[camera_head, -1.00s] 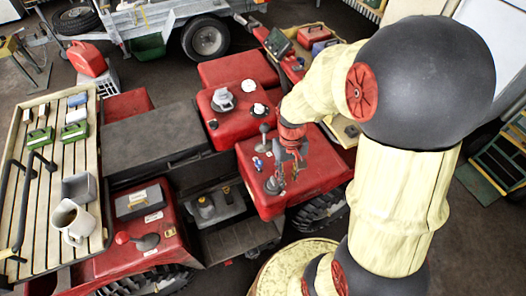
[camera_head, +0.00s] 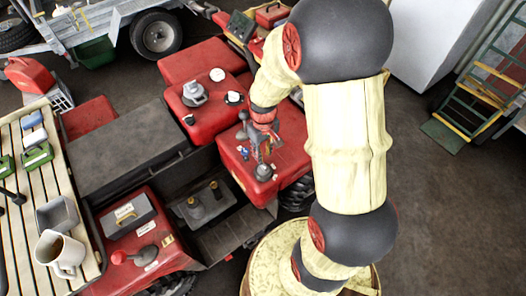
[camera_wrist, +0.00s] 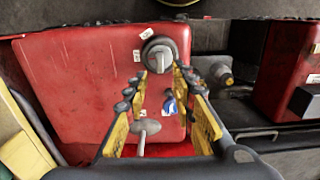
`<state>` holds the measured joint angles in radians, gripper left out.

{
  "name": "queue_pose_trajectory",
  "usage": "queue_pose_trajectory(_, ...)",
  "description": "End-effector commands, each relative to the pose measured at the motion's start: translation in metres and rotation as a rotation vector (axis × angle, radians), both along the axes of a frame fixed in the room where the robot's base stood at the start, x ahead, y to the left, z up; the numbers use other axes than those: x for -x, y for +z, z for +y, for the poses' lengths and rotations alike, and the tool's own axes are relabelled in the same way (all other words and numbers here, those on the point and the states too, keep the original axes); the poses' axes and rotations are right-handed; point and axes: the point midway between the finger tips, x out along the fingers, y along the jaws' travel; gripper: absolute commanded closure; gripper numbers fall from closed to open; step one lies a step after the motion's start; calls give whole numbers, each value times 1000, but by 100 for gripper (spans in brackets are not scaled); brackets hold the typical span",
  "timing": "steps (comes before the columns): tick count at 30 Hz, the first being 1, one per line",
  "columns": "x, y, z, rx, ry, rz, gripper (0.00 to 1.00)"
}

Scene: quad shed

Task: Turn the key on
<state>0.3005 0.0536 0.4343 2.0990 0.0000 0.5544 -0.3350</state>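The red panel box (camera_head: 285,155) carries a small blue-handled part that looks like the key (camera_head: 243,152). It also shows in the wrist view (camera_wrist: 170,106), near the right finger and partly hidden by it. A round grey rotary knob (camera_wrist: 158,56) sits farther up the same red face, with small white labels beside it. It shows in the head view too (camera_head: 263,172). My gripper (camera_wrist: 155,82) is open and empty, its yellow and black fingers spread above the panel. The knob lies just beyond the gap between the fingertips. Contact cannot be told.
A grey-headed lever (camera_wrist: 143,128) stands on the panel between my fingers' lower parts. A dark recess with a capped fitting (camera_wrist: 220,74) lies right of the panel. A slatted bench (camera_head: 25,215) with a mug (camera_head: 60,250) is at the left.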

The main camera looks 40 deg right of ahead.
Motion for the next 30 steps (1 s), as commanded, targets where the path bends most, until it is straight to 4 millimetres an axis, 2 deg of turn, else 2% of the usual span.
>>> queue_pose_trajectory(1,0,-10,0,0,0,1,74)
queue_pose_trajectory(18,0,-69,0,0,0,1,74)
queue_pose_trajectory(23,0,-77,0,0,0,1,74)
queue_pose_trajectory(30,0,-77,0,0,0,0,74)
